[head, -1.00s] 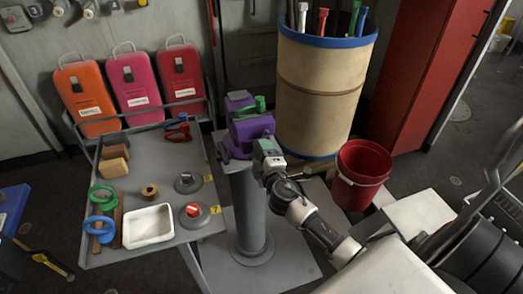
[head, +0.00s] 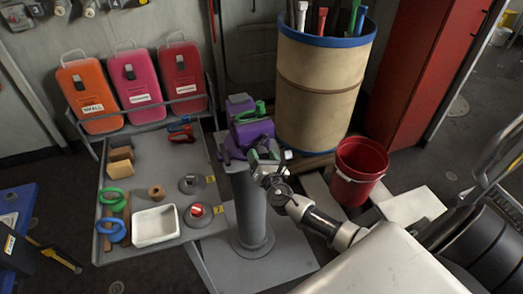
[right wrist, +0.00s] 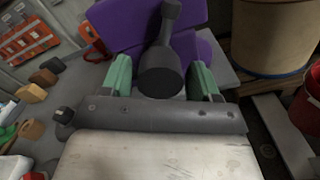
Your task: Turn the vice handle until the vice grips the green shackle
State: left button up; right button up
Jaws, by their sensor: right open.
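The purple vice (head: 250,133) stands on a grey pedestal. The green shackle (head: 258,108) shows at the top of the vice, by its jaws; whether it is gripped I cannot tell. My right gripper (head: 264,158) is at the near side of the vice. In the right wrist view, the dark vice handle (right wrist: 160,80) points towards the camera, between the two green fingers of my open right gripper (right wrist: 161,76). There is a gap on both sides of it. The purple vice body (right wrist: 120,32) is behind. My left gripper is not in view.
Left of the vice, a grey table (head: 150,180) holds a white tray (head: 156,224), green and blue rings and wooden blocks. A tall beige drum (head: 320,90) stands behind right, and a red bucket (head: 358,170) is to the right.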

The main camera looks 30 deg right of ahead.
jog(key=n+p, duration=0.1)
jog(key=n, duration=0.2)
jog(key=shift+n, duration=0.4)
jog(key=n+p, duration=0.1)
jog(key=n, duration=0.1)
jog(key=n+p, duration=0.1)
jog(key=n, duration=0.1)
jog(key=shift+r+p, duration=0.25)
jog(key=shift+p, duration=0.05)
jog(key=n+p, duration=0.1)
jog(key=n, duration=0.2)
jog(key=shift+p, duration=0.3)
jog(key=n+p, duration=0.2)
jog(key=n, duration=0.2)
jog(key=shift+n, duration=0.3)
jog(key=n+p, duration=0.2)
jog(key=n, duration=0.2)
jog(key=shift+f, duration=0.1)
jog(key=shift+f+n, duration=0.1)
jog(key=shift+n, duration=0.5)
jog(key=n+p, duration=0.1)
jog(key=n, duration=0.1)
jog(key=n+p, duration=0.1)
jog(key=shift+r+n, duration=0.2)
jog(key=shift+n, duration=0.2)
jog(key=shift+n+p, duration=0.45)
jog(key=shift+n, duration=0.55)
jog(key=shift+f+n, duration=0.25)
jog(key=shift+n, duration=0.95)
